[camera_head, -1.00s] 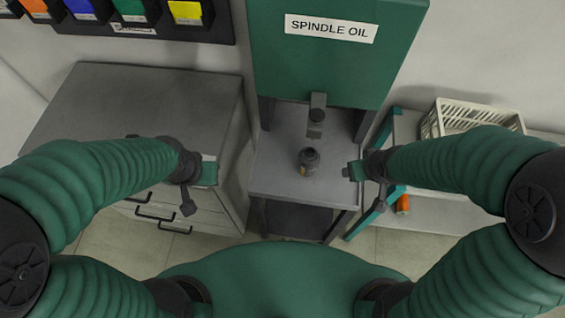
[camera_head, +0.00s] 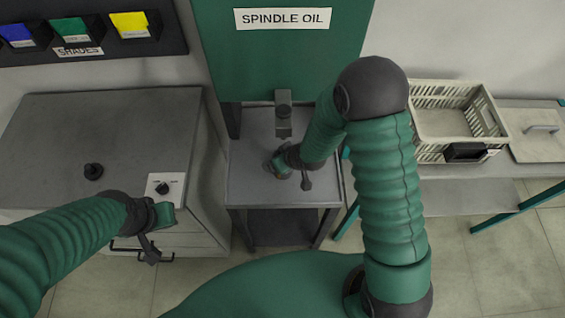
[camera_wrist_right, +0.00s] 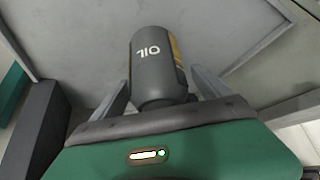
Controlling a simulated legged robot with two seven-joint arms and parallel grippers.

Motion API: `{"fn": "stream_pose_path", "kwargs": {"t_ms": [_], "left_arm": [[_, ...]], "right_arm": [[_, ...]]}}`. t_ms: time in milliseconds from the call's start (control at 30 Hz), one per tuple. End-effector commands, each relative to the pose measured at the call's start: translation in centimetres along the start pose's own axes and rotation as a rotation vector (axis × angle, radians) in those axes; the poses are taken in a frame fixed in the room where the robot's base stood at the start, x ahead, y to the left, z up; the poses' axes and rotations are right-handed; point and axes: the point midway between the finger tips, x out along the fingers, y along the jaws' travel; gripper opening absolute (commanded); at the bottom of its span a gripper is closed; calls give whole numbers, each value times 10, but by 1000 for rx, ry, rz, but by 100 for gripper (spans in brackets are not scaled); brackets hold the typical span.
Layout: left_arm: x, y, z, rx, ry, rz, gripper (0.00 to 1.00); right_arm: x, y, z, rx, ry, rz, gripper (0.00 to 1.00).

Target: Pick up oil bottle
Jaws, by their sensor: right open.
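The oil bottle (camera_wrist_right: 157,62) is dark grey with white "OIL" lettering and a yellow stripe. In the right wrist view it stands between the two fingers of my right gripper (camera_wrist_right: 160,90), which is open around it. In the head view my right gripper (camera_head: 279,164) reaches over the small grey stand and hides most of the bottle. My left gripper (camera_head: 163,215) hangs empty in front of the grey cabinet; its finger gap is too small to judge.
The grey stand (camera_head: 240,190) sits below the green spindle oil dispenser (camera_head: 290,60), whose nozzle (camera_head: 283,112) hangs just behind the bottle. A grey cabinet (camera_head: 110,130) is at left. A white crate (camera_head: 435,121) sits on the right bench.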

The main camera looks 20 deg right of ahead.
Motion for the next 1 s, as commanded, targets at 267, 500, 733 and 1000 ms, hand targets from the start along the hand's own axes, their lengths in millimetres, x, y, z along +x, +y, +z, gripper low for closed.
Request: {"fn": "stream_pose_path", "kwargs": {"t_ms": [267,500,733,1000], "left_arm": [[0,0,0,0,0,0,0],[0,0,0,0,-1,0,0],[0,0,0,0,0,0,0],[0,0,0,0,0,0,0]], "right_arm": [[10,0,0,-1,0,1,87],[9,0,0,0,0,0,58],[10,0,0,0,0,0,28],[10,0,-1,0,1,0,0]]}}
